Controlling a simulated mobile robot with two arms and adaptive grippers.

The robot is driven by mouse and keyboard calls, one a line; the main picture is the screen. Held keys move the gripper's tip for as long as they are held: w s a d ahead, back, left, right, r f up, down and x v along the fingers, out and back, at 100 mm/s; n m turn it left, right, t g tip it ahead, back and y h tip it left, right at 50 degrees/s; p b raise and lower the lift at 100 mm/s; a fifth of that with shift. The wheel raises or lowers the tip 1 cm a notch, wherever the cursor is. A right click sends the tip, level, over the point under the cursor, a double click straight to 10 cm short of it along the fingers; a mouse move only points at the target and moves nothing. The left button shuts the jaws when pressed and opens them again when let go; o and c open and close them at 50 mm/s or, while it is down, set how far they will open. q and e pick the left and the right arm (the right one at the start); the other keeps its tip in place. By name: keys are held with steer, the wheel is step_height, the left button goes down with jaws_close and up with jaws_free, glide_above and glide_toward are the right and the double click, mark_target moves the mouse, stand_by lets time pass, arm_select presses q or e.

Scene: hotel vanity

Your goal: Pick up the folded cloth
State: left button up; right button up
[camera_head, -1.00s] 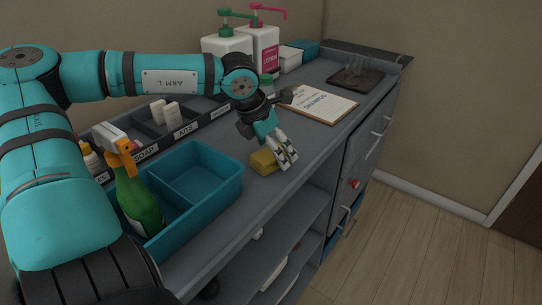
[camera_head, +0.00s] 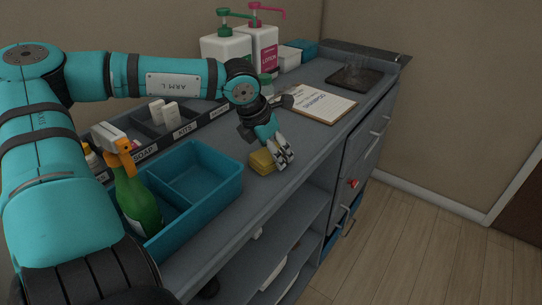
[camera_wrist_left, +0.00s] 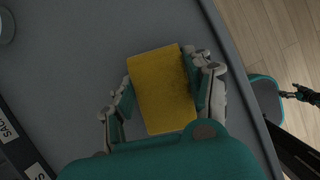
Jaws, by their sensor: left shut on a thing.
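The folded cloth (camera_head: 262,161) is a small yellow block-like stack on the grey counter, just right of the teal caddy in the head view. My left gripper (camera_head: 284,159) points down over it, with its fingers partly hiding the cloth's right side. In the left wrist view the cloth (camera_wrist_left: 162,92) lies between the two fingers of the left gripper (camera_wrist_left: 162,97), one along each side, and they are shut on it. The cloth appears to be at counter height; I cannot tell any gap beneath it.
The teal caddy (camera_head: 232,190) holds a green spray bottle (camera_head: 138,203). A labelled black organizer (camera_head: 190,128) runs behind. A clipboard (camera_head: 321,104), two pump bottles (camera_head: 264,48) and a dark tray (camera_head: 354,77) stand farther back. The counter's front edge is close to the cloth.

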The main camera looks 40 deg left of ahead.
arm_select(q)
steer(key=shift+r, duration=0.1)
step_height(320, 180, up, 10)
steer(key=shift+f+b, duration=0.1)
steer(key=shift+b, duration=0.2)
